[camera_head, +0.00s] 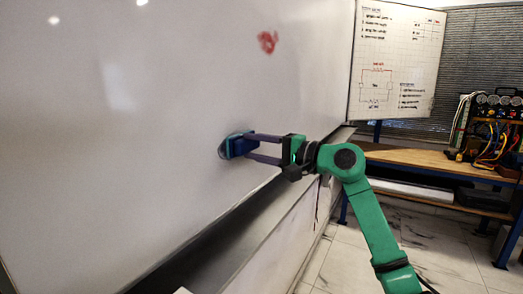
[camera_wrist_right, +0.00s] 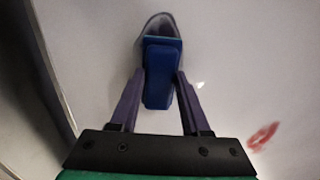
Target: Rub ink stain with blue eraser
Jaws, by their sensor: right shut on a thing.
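The blue eraser (camera_head: 237,147) is held against or very close to the whiteboard (camera_head: 180,60), low on its surface. My right gripper (camera_head: 250,145) is shut on the eraser. The right wrist view shows the blue eraser (camera_wrist_right: 160,75) between the two purple fingers, with a grey pad at its far end facing the board. A red ink stain (camera_head: 267,41) is on the board, above and to the right of the eraser. The stain also shows in the right wrist view (camera_wrist_right: 263,136) at the lower right, apart from the eraser. My left gripper is not in view.
A dark ledge (camera_head: 235,225) runs along the board's lower edge, below my right gripper. A wooden workbench (camera_head: 450,163) with gauges and hoses (camera_head: 490,120) stands at the right. The board around the stain is clear.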

